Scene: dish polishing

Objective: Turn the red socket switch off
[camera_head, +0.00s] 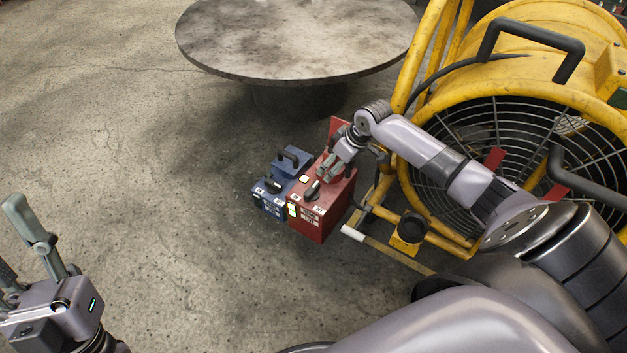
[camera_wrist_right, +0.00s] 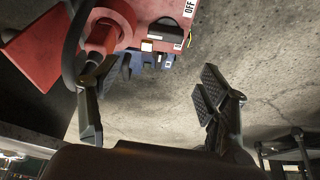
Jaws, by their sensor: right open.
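The red socket box (camera_head: 318,218) stands on the concrete floor, right of the blue socket box (camera_head: 273,206). A black switch lever (camera_head: 311,190) sits on its top. My right gripper (camera_head: 328,169) is open at the top of the red box, close to the lever; I cannot tell if it touches. In the right wrist view, the red box (camera_wrist_right: 150,10) shows upside down at the top, with an "OFF" label and a red round part (camera_wrist_right: 105,32) beside the left finger. Nothing is between the fingers (camera_wrist_right: 150,95). My left gripper (camera_head: 15,238) is open and empty at lower left.
A yellow fan (camera_head: 490,85) with a frame and black handles stands close to the right of the red box, under my right arm. A round stone-topped table (camera_head: 290,40) stands behind. The floor to the left is clear.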

